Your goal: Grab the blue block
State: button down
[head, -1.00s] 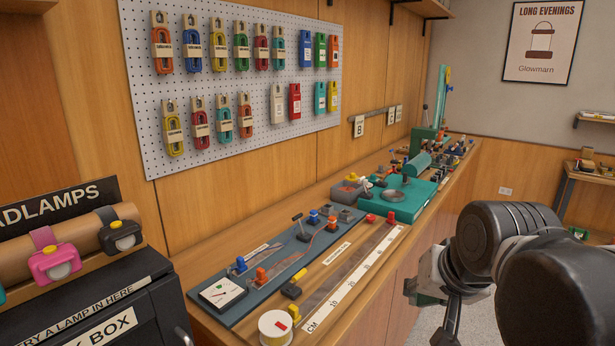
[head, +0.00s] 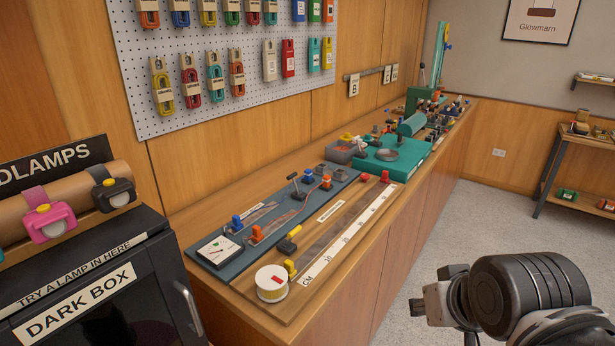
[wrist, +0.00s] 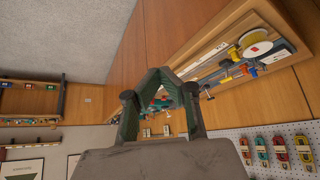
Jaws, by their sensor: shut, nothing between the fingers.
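I see no plain, loose blue block that I can single out. Small blue pieces show in the head view: a blue cap (head: 237,222) near the meter, and another blue cap (head: 308,177) farther back, both on the dark blue-grey board (head: 212,262). In the head view only part of the wrist end shows at the lower right, over the floor, apart from the bench.
The wooden bench (head: 345,262) holds a spool (head: 272,283), a CM ruler (head: 350,236), a green device (head: 392,160) and small clutter at the far end. The dark box (head: 95,290) stands at the left. The floor (head: 490,225) right of the bench is open.

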jog(key=c, duration=2.4)
grip_release()
jog(key=o, duration=1)
jog(key=shift+c, duration=0.2)
